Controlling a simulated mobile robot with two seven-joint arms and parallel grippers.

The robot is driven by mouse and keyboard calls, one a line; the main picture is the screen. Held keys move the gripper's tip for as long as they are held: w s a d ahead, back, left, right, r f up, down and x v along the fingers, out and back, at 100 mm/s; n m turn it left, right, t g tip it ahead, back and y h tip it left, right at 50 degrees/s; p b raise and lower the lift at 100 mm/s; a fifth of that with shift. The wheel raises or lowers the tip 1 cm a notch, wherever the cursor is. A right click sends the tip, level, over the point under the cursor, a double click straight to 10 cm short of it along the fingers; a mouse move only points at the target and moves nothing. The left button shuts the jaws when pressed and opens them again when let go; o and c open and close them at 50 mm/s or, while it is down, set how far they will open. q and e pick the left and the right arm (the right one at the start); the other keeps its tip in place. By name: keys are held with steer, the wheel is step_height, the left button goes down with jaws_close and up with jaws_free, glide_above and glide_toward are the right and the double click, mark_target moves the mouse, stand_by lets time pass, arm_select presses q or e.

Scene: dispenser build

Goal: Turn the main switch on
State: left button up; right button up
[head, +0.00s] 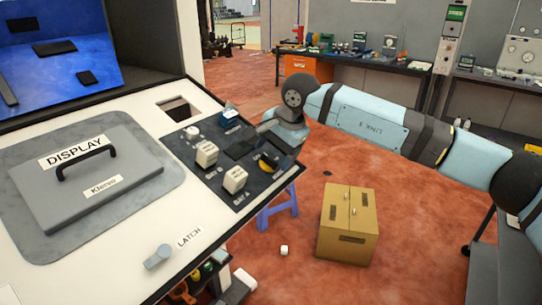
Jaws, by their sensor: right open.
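A dark control panel (215,180) lies in the right part of the white bench top. Near its right edge is a yellow-and-black switch (268,162), which looks like the main switch; its setting is too small to read. My right gripper (246,144) reaches in from the right, low over the far right part of the panel. It is open, close to the switch on its far side. The dark fingers blend into the panel, so contact cannot be told. My left gripper is not in view.
White blocks (206,154) (235,179), a white knob (192,132) and a blue part (229,118) rise from the panel. A grey display cover (85,205) with a black handle and a latch knob (158,257) are at left. A cardboard box (347,225) stands on the red floor.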

mark_target(269, 162)
steer(key=shift+x, duration=1.4)
steer(key=c, duration=0.9)
